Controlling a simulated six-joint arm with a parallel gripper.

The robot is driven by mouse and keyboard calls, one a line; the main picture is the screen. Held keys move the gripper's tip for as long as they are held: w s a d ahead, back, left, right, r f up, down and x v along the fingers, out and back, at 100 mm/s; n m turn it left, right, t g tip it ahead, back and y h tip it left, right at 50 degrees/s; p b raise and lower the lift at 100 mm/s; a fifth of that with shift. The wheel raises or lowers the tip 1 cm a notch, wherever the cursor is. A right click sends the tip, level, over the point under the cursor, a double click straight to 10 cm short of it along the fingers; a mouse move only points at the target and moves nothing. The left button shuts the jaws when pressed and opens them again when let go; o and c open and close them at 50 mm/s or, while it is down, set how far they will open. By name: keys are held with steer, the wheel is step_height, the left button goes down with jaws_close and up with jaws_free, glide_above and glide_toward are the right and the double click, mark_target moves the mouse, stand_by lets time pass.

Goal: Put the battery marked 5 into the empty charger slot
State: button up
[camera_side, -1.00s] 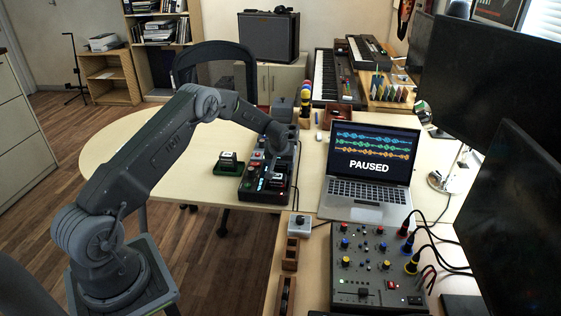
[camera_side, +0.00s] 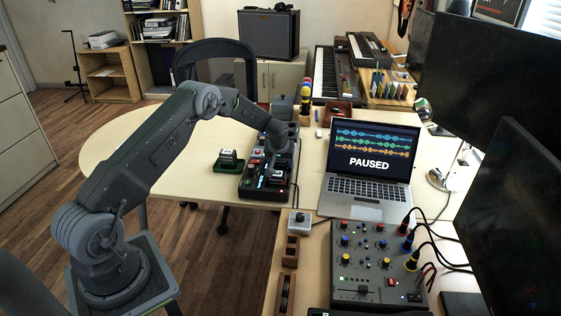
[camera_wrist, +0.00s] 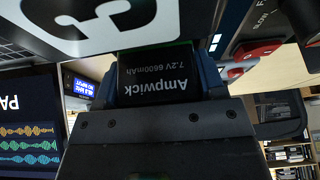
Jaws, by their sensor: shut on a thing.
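My gripper (camera_wrist: 158,85) is shut on a black battery (camera_wrist: 155,78). Its "Ampwick 7.2V 6600mAh" label appears upside down in the wrist view; the number on this battery cannot be told. A dark block with a large, cropped digit on a white panel (camera_wrist: 75,22) fills the top left of that view, close to the lens. In the side view my gripper (camera_side: 275,155) is over the long black charger (camera_side: 262,192), and the arm hides part of it. A dark block with a pale top (camera_side: 271,178) sits at the charger's near end. Which slot is empty cannot be told.
A small block with a pale label stands on a green base (camera_side: 228,168) left of the charger. The laptop (camera_side: 368,165) is close on the right. A mixer (camera_side: 378,260) with cables stands in front. The table's left part (camera_side: 130,145) is clear.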

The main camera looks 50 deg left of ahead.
steer(key=shift+r, duration=0.2)
stand_by(0.3)
steer(key=shift+r, duration=0.4)
steer(key=shift+f, duration=0.3)
stand_by(1.6)
steer(key=shift+r, duration=0.45)
steer(key=shift+r, duration=0.15)
steer(key=shift+f, duration=0.85)
stand_by(0.7)
steer(key=o, duration=0.8)
steer(key=shift+v, duration=5.5)
